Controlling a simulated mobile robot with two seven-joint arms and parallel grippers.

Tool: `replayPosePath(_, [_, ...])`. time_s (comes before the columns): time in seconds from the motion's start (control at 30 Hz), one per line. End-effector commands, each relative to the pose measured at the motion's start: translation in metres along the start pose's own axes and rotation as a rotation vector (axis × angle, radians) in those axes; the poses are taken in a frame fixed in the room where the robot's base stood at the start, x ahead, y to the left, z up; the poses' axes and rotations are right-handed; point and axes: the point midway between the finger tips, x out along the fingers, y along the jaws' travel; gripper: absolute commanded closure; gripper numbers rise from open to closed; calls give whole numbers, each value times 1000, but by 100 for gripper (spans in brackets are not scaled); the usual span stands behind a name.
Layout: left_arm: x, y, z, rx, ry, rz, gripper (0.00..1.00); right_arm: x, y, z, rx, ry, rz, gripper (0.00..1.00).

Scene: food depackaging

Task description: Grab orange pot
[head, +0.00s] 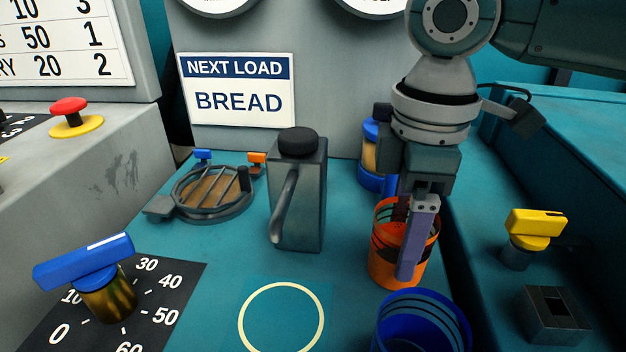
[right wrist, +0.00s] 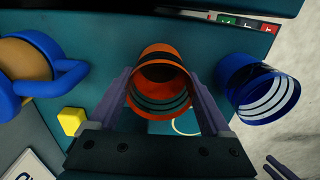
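The orange pot (head: 384,270) is an open-topped orange cylinder with dark bands, upright on the teal bench at the right in the head view. It also shows in the middle of the right wrist view (right wrist: 160,58). My right gripper (head: 408,245) points down at the pot. In the right wrist view its two fingers (right wrist: 165,92) are apart, one on each side of the pot. I cannot tell whether they touch its wall. My left gripper is not clearly seen in either view.
A blue pot (head: 420,305) stands close in front of the orange one, and a blue-handled container (head: 370,180) stands behind it. A grey jug (head: 305,200) and a round grated pan (head: 213,193) stand left. A raised ledge with a yellow knob (head: 535,222) borders the right. The ringed spot (head: 281,285) is bare.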

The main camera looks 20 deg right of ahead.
Motion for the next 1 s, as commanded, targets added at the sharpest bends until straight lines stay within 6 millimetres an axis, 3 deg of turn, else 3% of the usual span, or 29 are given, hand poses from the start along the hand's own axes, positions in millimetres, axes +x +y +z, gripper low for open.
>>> replayPosePath(0.03, [0,0,0,0,1,0,50,0,0,0,0,0,0,29])
replayPosePath(0.43, [0,1,-1,-4,2,4,50,0,0,0,0,0,0,73])
replayPosePath(0.77, [-2,2,-2,-6,2,5,50,-6,0,0,0,2,1,73])
replayPosePath(0.87, [-4,2,-2,-6,2,5,50,-16,1,0,1,2,1,73])
replayPosePath(1.0, [-11,1,-5,-5,2,5,50,-44,1,-1,1,4,3,73])
